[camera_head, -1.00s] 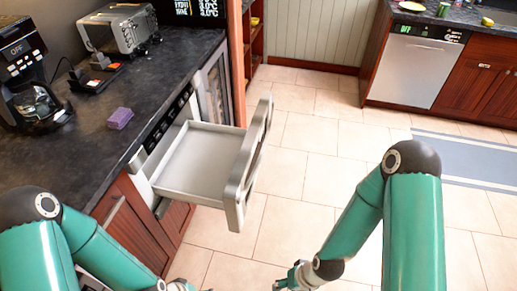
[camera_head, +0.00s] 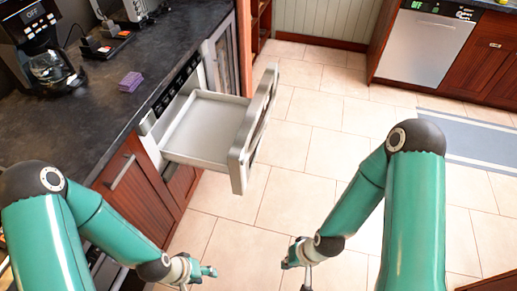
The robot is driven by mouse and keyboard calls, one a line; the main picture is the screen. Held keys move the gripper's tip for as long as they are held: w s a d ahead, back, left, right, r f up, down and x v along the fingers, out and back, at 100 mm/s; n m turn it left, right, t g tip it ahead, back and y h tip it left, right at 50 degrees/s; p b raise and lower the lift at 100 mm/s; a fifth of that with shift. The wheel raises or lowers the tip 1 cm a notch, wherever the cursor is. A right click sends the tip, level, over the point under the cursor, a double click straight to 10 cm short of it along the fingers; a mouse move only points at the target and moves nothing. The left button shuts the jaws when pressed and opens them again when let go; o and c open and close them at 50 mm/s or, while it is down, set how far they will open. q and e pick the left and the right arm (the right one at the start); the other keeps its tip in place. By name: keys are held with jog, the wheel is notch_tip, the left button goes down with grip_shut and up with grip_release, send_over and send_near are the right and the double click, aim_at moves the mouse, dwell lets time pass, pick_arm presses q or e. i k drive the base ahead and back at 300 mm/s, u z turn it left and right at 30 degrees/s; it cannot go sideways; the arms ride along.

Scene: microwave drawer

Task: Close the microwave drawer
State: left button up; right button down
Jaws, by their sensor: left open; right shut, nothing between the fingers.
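The microwave drawer (camera_head: 205,125) is pulled out from under the dark counter at the left, and its interior looks empty. Its thick grey front panel (camera_head: 241,155) stands out over the floor, facing right. My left gripper (camera_head: 207,271) is at the bottom of the view, nearer to me than the drawer and apart from it; it is open and small in the picture. My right gripper (camera_head: 287,264) is to the right of it, below and right of the drawer front, shut and empty. Neither touches the drawer.
The counter (camera_head: 80,130) holds a purple sponge (camera_head: 131,81), a coffee maker (camera_head: 38,65) and a toaster (camera_head: 137,8). Red-brown cabinets (camera_head: 137,200) lie below it. Tiled floor (camera_head: 300,140) is clear right of the drawer. A dishwasher (camera_head: 425,50) stands at the far right.

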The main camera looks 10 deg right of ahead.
aim_at(222, 134)
jog(key=k, duration=1.1)
jog(key=z, duration=0.25)
jog(key=i, duration=2.05)
jog(key=u, duration=0.6)
